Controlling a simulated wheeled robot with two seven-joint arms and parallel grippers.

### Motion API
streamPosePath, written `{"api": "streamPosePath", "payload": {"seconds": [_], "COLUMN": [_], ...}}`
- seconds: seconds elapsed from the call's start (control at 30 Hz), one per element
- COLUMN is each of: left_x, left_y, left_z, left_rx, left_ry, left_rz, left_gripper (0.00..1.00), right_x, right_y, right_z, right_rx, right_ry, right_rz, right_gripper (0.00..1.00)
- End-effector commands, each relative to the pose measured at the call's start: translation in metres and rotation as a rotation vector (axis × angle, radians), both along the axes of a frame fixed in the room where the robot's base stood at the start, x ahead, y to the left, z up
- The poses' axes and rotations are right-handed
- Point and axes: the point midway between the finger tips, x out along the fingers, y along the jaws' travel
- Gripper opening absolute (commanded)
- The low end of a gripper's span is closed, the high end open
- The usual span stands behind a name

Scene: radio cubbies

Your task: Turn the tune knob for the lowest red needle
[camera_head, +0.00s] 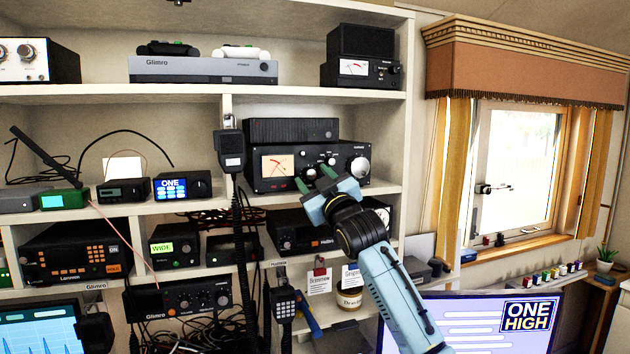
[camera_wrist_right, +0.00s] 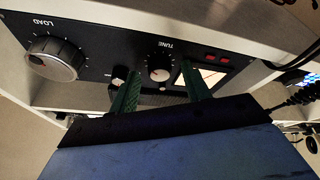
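The radio (camera_head: 292,131) is a black unit on the middle shelf with a lit meter (camera_head: 277,165) at its left; its red needle tilts up and to the right. The TUNE knob (camera_wrist_right: 159,73) is small and round with a pale, red-marked centre. My right gripper (camera_head: 315,179) is at the radio's front. In the right wrist view its green fingers (camera_wrist_right: 160,85) are apart, one on each side of the TUNE knob, with a gap visible around it. Whether they touch the panel cannot be told. One finger partly hides the meter there. My left gripper is not in view.
The larger LOAD knob (camera_wrist_right: 55,50) is on the same panel, at the radio's right end in the head view (camera_head: 358,166). A hand microphone (camera_head: 230,150) hangs left of the radio. Other radios fill the shelves. A monitor (camera_head: 480,322) stands below my right arm.

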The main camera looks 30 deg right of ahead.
Motion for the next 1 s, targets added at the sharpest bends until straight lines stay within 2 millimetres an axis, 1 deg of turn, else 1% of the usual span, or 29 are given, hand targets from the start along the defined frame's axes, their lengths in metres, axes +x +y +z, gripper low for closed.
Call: {"api": "streamPosePath", "payload": {"seconds": [0.17, 0.27, 0.33, 0.47, 0.7, 0.8, 0.9, 1.0], "left_x": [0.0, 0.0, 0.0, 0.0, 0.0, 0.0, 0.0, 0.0], "left_y": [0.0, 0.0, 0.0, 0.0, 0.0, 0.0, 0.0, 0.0], "left_z": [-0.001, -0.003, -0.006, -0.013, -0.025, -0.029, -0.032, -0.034], "left_rx": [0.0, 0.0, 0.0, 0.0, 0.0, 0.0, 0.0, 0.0], "left_ry": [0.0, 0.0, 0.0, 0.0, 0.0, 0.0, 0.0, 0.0], "left_rz": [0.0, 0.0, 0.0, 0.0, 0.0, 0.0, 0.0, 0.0], "left_gripper": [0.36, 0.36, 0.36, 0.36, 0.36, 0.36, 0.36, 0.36], "right_x": [-0.001, -0.007, -0.015, -0.036, -0.081, -0.098, -0.111, -0.12], "right_y": [0.0, 0.001, 0.002, 0.005, 0.01, 0.012, 0.014, 0.014], "right_z": [-0.001, -0.003, -0.007, -0.016, -0.031, -0.037, -0.041, -0.044], "right_rx": [0.0, -0.001, -0.001, -0.001, -0.002, -0.002, -0.001, 0.0], "right_ry": [0.0, -0.002, -0.002, 0.0, 0.0, 0.0, 0.0, 0.0], "right_rz": [0.0, 0.001, 0.001, 0.001, 0.001, 0.001, 0.001, 0.0], "right_gripper": [0.48, 0.48, 0.48, 0.48, 0.48, 0.48, 0.48, 0.48]}}
